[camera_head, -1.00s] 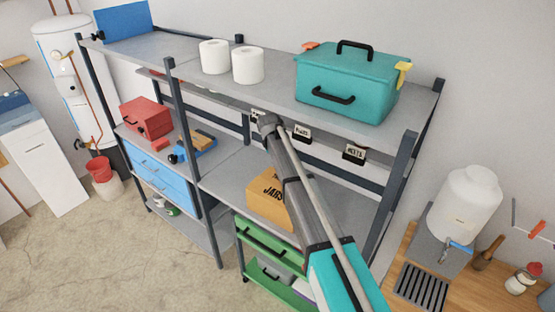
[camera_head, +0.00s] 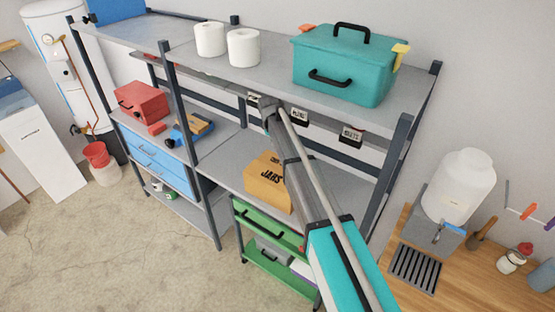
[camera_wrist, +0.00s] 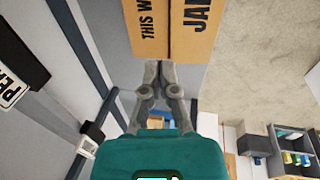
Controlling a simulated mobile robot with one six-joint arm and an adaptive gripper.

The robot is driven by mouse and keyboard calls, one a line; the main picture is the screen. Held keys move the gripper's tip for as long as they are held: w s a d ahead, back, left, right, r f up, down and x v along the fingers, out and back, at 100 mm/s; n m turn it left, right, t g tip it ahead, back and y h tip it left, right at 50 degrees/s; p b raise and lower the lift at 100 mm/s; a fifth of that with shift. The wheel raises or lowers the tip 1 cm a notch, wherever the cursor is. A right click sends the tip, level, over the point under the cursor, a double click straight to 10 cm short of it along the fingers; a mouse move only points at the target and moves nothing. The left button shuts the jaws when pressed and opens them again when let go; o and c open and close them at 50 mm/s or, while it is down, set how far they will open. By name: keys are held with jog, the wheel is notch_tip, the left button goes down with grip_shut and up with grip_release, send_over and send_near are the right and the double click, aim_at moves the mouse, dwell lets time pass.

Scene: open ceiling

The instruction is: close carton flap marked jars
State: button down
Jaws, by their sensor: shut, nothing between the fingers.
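The brown carton marked JARS (camera_head: 268,190) stands on the middle shelf, partly covered by my arm in the head view. In the wrist view the carton (camera_wrist: 178,30) fills the top middle, with one panel reading "THIS W" and one reading "JA" beside it, a dark seam between them. Whether the flap lies fully flat I cannot tell. My gripper (camera_wrist: 165,68) is shut and empty, its fingertips at the carton's near edge in the wrist view; contact is unclear.
A teal toolbox (camera_head: 345,68) and two white rolls (camera_head: 243,48) stand on the top shelf. Labelled hangers (camera_head: 300,116) line the back rail. Dark shelf posts (camera_head: 392,180) stand close to my arm.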

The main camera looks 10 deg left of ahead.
jog(key=s+d+f+t+y+b, duration=0.2)
jog(key=s+d+f+y+b, duration=0.1)
jog(key=d+y+b, duration=0.5)
jog(key=shift+s+f, duration=0.3)
jog(key=shift+s, duration=0.05)
jog(key=shift+a+f, duration=0.15)
jog(key=b, duration=0.8)
send_over(275, 170)
jog(key=s+d, duration=0.1)
jog(key=d, duration=0.1)
notch_tip(275, 170, down, 8)
jog(key=shift+s+r, duration=0.1)
jog(key=shift+r, duration=0.15)
jog(key=shift+f+b, duration=1.65)
jog(key=shift+d, duration=0.1)
